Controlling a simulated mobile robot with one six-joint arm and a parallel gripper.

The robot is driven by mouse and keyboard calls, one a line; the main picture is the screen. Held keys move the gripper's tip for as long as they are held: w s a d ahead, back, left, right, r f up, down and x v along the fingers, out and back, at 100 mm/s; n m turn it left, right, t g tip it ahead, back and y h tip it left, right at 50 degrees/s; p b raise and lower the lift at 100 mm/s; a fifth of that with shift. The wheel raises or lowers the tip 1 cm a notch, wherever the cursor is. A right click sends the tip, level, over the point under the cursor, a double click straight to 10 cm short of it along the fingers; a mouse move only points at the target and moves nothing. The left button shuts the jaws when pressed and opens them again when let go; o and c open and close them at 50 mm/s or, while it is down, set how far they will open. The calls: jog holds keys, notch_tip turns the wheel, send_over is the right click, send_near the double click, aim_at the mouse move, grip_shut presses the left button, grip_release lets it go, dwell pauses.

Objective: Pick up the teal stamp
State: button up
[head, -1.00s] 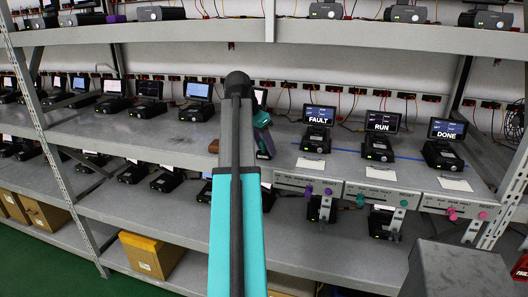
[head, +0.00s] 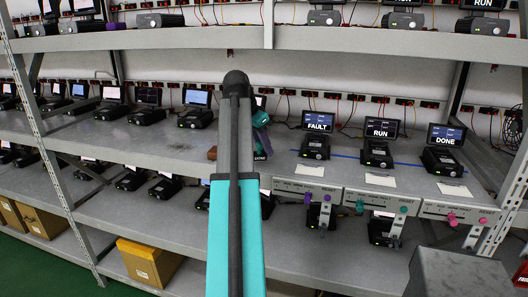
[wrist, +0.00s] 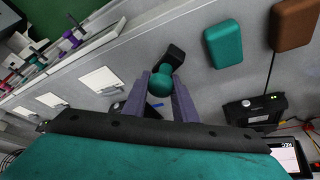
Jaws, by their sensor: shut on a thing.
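In the wrist view the teal stamp (wrist: 160,86) shows a rounded teal handle and a black end (wrist: 175,55). My gripper (wrist: 162,76) has its two grey-purple fingers shut on the teal handle, one on each side. The black end sticks out past the fingertips. The grey shelf shows behind it; I cannot tell the exact gap between them. In the head view my arm hides most of the gripper and the stamp. Only a teal and grey part of my wrist shows at the arm's right side.
A teal pad (wrist: 223,43) and a brown pad (wrist: 294,25) lie on the shelf nearby. Devices with screens reading FAULT (head: 317,122), RUN (head: 381,129) and DONE (head: 446,136) stand to the right, with white cards before them. An upper shelf (head: 390,42) runs above.

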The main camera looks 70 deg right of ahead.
jog(key=shift+r, duration=0.65)
jog(key=shift+a+r, duration=0.1)
jog(key=shift+a, duration=0.15)
jog(key=s+a+b, duration=0.1)
jog(key=s+a, duration=0.1)
jog(key=a, duration=0.5)
jog(key=s+a+r+b, duration=0.1)
jog(key=s+a, duration=0.1)
jog(key=a, duration=0.5)
jog(key=shift+s+a+r+b, duration=0.25)
jog(key=shift+s+a+b, duration=0.1)
jog(key=shift+s+a, duration=0.05)
